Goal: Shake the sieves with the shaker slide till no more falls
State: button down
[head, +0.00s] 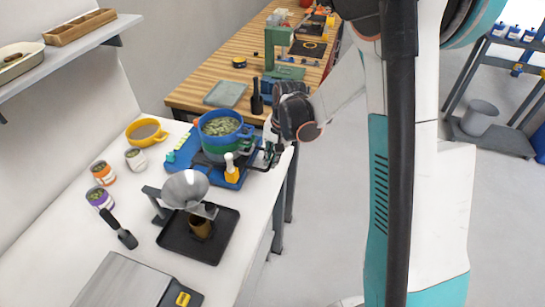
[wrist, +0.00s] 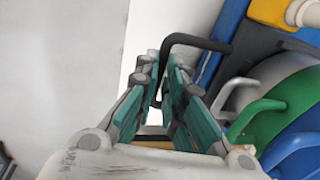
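The sieve stack (head: 222,141) stands on the blue shaker base (head: 182,170) on the white bench. Its blue top sieve holds greenish pieces; the lower sieves' contents are hidden. In the wrist view the blue (wrist: 296,150), green (wrist: 262,122) and grey (wrist: 235,92) handles stick out at right. The dark shaker slide (wrist: 250,38) lies under the stack and bears a black bar handle (wrist: 195,40). My gripper (wrist: 166,82) is at that handle, its teal fingers closed in on both sides of the bar. In the head view my gripper (head: 270,155) is right of the stack.
A yellow piece with a white knob (head: 231,170) stands at the base's front.

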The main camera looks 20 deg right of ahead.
jog(key=w+a, duration=0.1)
jog(key=a, duration=0.1)
jog(key=w+a, duration=0.2)
jog(key=c, duration=1.7)
grip_release()
jog(key=shift+s, duration=0.1)
jog(key=r, duration=0.4)
jog(key=d+r, duration=0.1)
jog(key=r, duration=0.3)
jog(key=s+d+r, duration=0.1)
jog(key=r, duration=0.2)
jog(key=shift+s+r, duration=0.1)
jog(key=shift+r, duration=0.3)
